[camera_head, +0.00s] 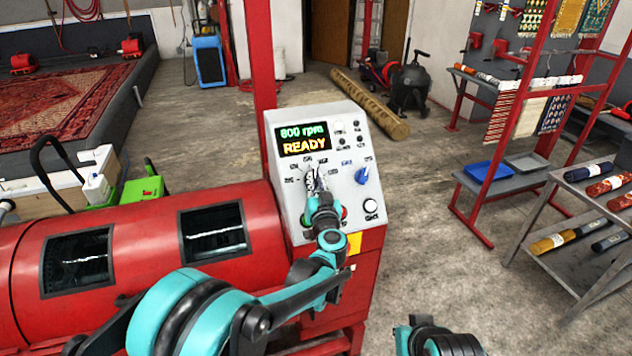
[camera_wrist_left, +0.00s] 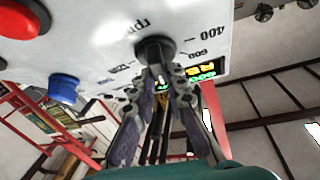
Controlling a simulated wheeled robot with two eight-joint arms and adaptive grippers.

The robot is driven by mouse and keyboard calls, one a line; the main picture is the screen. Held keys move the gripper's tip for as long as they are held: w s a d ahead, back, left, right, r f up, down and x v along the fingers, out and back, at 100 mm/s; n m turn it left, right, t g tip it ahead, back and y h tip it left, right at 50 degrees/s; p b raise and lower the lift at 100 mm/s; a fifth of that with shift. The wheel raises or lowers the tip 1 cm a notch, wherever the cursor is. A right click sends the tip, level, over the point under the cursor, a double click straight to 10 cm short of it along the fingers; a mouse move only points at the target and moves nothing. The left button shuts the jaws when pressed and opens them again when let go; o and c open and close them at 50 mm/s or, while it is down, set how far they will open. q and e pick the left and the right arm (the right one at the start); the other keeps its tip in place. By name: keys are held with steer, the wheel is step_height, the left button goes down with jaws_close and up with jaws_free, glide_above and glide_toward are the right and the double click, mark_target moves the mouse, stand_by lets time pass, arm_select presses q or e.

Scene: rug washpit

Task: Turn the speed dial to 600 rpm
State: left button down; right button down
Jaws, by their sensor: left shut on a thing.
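The grey control panel (camera_head: 290,130) stands on the right end of the red machine. Its display (camera_head: 303,139) reads "800 rpm" and "READY". My left gripper (camera_head: 314,180) is at the speed dial below the display and mostly covers it. In the left wrist view the dial (camera_wrist_left: 154,46) is a dark round knob with the gripper (camera_wrist_left: 160,78) shut on it. The marks 400 and 600 show beside it, and the picture is tilted. The dial's pointer is hidden. My right gripper is not in view; only part of my right arm shows at the bottom.
A blue knob (camera_head: 362,174) and a white button (camera_head: 371,206) sit to the right on the panel. A red button (camera_wrist_left: 20,18) and a blue knob (camera_wrist_left: 64,88) show in the left wrist view. A rack (camera_head: 590,215) with rolled rugs stands at the right. The floor between is clear.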

arm_select(q)
steer(key=shift+n+y, duration=0.3)
steer(key=shift+n, duration=0.2)
steer(key=shift+w+d+n+y, duration=0.15)
steer(key=shift+n+y, duration=0.45)
steer(key=shift+n, duration=0.3)
steer(key=n+y, duration=0.1)
steer(key=n, duration=0.1)
steer(key=n+g+y, duration=0.1)
steer(key=n+y, duration=0.1)
steer(key=n, duration=0.1)
steer(key=shift+d+r+y+p, duration=0.1)
steer(key=shift+d+y+p, duration=0.05)
steer(key=shift+y+p, duration=0.2)
steer(key=n+g+y+p, duration=0.1)
steer(key=n+g, duration=0.1)
steer(key=n, duration=0.1)
steer(key=n+g+y+p, duration=0.1)
steer(key=n+g+y, duration=0.1)
steer(key=n, duration=0.2)
steer(key=shift+w, duration=0.1)
steer(key=shift+n+g+p, duration=0.3)
steer(key=c, duration=1.5)
jaws_free()
steer(key=shift+w, duration=0.1)
steer(key=shift+c, duration=0.2)
